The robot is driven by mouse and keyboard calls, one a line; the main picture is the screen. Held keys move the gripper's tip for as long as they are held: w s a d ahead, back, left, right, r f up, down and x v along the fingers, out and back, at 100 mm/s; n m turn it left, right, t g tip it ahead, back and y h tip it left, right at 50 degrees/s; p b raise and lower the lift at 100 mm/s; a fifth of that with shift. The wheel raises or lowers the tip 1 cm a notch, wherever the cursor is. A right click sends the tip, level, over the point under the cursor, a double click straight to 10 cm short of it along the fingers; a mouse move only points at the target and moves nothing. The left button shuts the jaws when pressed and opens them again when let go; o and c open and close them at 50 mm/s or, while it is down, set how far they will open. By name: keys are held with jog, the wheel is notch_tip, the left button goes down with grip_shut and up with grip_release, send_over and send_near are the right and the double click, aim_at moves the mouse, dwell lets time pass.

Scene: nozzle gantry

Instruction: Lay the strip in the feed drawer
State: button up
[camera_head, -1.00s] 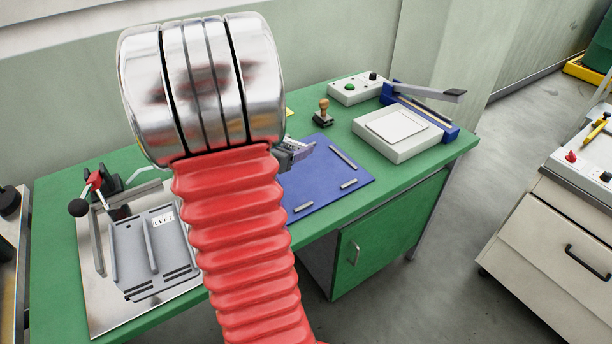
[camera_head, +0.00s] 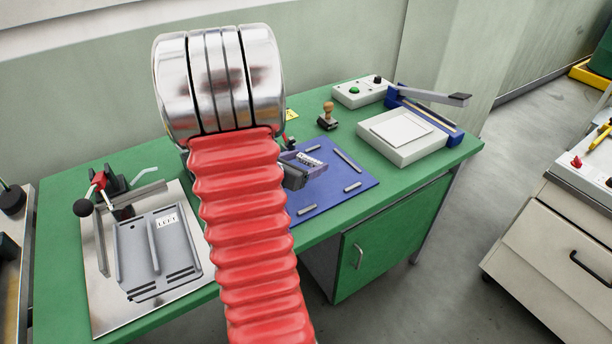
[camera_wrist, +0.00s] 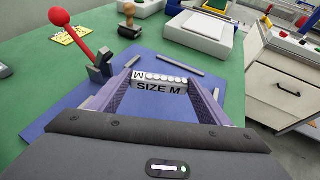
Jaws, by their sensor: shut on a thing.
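A white strip marked "SIZE M" (camera_wrist: 160,82), with a row of pale round spots, sits between the fingers of my gripper (camera_wrist: 163,90) in the wrist view. The gripper is shut on it and holds it over the blue mat (camera_wrist: 50,140). In the head view the strip (camera_head: 309,158) shows at the tip of my gripper (camera_head: 303,166), right of my red arm sleeve. A grey ribbed tray (camera_head: 140,258) with a label that seems to read "LEFT" lies on a steel plate at left. I cannot tell whether it is the feed drawer.
A lever with a red knob (camera_wrist: 60,17) stands left of my gripper in the wrist view. Several grey bars (camera_head: 348,161) lie on the mat. A stamp (camera_head: 328,117), white tray (camera_head: 402,135) and button box (camera_head: 360,92) stand behind. A clamp (camera_head: 112,190) stands by the steel plate.

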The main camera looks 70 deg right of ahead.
jog(key=shift+f, duration=0.35)
jog(key=shift+f, duration=2.1)
jog(key=o, duration=1)
jog(key=shift+f, duration=0.1)
jog(key=shift+w+a+r, duration=0.1)
jog(key=shift+a+r, duration=0.1)
jog(key=v, duration=1.1)
jog(key=shift+a, duration=0.3)
